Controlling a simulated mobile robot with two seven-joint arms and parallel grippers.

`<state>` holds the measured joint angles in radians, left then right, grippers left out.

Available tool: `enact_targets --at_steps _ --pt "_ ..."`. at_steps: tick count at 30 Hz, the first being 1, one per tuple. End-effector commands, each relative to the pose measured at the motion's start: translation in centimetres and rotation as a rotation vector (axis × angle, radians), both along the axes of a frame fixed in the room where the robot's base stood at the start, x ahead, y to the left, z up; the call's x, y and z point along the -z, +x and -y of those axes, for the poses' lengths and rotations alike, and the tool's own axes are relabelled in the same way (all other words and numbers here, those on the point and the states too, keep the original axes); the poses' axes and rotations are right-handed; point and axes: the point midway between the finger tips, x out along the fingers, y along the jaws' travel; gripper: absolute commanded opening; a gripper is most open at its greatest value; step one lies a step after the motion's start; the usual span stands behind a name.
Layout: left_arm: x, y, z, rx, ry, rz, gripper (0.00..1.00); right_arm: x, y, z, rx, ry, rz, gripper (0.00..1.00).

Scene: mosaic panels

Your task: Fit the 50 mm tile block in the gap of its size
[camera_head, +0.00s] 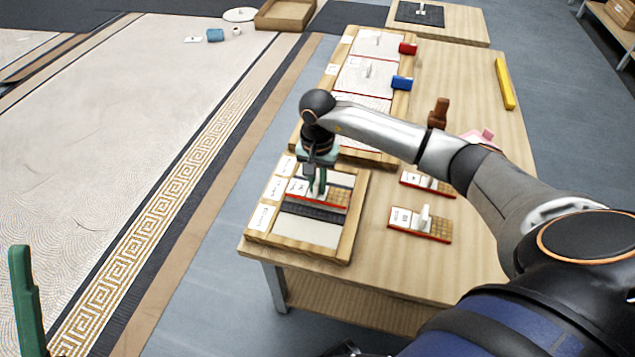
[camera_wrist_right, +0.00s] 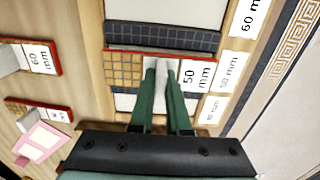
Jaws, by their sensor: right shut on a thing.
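The 50 mm tile block (camera_wrist_right: 124,70) has a gold grid, a red edge, a "50 mm" label and a white handle (camera_wrist_right: 160,70). My right gripper (camera_wrist_right: 161,85) is shut on that handle; it also shows in the head view (camera_head: 318,188). The block is at the wooden panel frame (camera_head: 347,235), in line with the frame's "50 mm" label (camera_wrist_right: 232,70), beside a dark strip (camera_wrist_right: 160,37). I cannot tell whether it hovers or sits in the gap. One green finger of my left gripper (camera_head: 28,300) shows at the left edge; its opening is hidden.
Two more tile blocks lie right of the frame, a nearer one (camera_head: 420,223) and a farther one (camera_head: 428,183). A brown stamp-shaped object (camera_head: 438,113), a pink piece (camera_head: 480,136) and a yellow bar (camera_head: 505,83) are on the table. A longer panel (camera_head: 365,75) lies behind.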

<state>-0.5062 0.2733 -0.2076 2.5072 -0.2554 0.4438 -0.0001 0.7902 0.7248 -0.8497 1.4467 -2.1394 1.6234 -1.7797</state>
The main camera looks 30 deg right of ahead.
Motion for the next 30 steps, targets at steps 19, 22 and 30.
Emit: enact_targets --at_steps 19,22,30 --pt "1.2 0.0 0.0 0.000 0.000 -0.001 0.36 1.4 0.0 0.0 0.000 0.001 -0.001 0.00" --pt "1.4 0.0 0.0 0.000 0.000 -0.001 0.36 1.7 0.0 0.0 0.000 0.001 -0.001 0.00" --pt "1.4 0.0 0.0 0.000 0.000 -0.001 0.36 1.7 0.0 0.0 0.000 0.001 -0.001 0.35"
